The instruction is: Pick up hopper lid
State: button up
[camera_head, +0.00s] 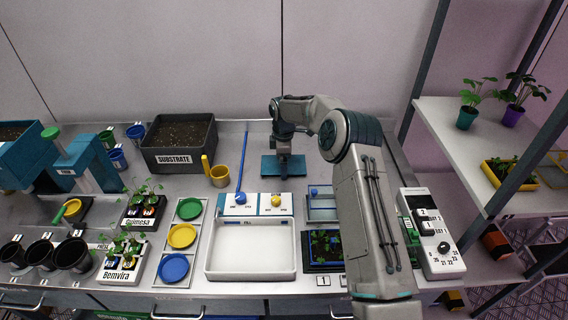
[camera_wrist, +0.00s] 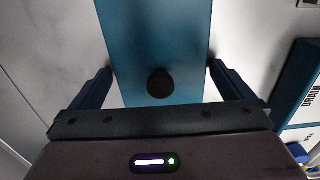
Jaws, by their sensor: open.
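The hopper lid is a flat teal plate (camera_head: 270,168) lying on the back of the metal table in the head view. In the wrist view the lid (camera_wrist: 155,35) runs up the middle, with a round black knob (camera_wrist: 160,83) on it. My gripper (camera_head: 284,153) is over the lid, pointing down, and hides part of it. In the wrist view my gripper (camera_wrist: 160,66) is open, with one dark finger on each side of the lid and the knob between them. Nothing is held. I cannot tell how high the fingertips are above the table.
A black substrate bin (camera_head: 180,158) and a yellow cup (camera_head: 220,177) stand to the left, with a blue rod (camera_head: 243,160) between them and the lid. A white tray (camera_head: 251,274) is in front. A teal hopper machine (camera_head: 85,165) is at far left. A plant shelf (camera_head: 455,140) is at right.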

jog(key=c, duration=0.8)
jog(key=shift+o, duration=0.2)
jog(key=shift+r, duration=0.1)
jog(key=shift+r+b, duration=0.35)
jog(key=shift+r, duration=0.25)
notch_tip(320, 180, up, 3)
jog(key=shift+d+f+b, duration=0.1)
jog(key=shift+b, duration=0.5)
jog(key=s+d+r+b, duration=0.3)
jog(key=s+d+r, duration=0.3)
jog(key=s+d, duration=0.2)
jog(key=shift+s+r, duration=0.2)
jog(key=shift+r, duration=0.2)
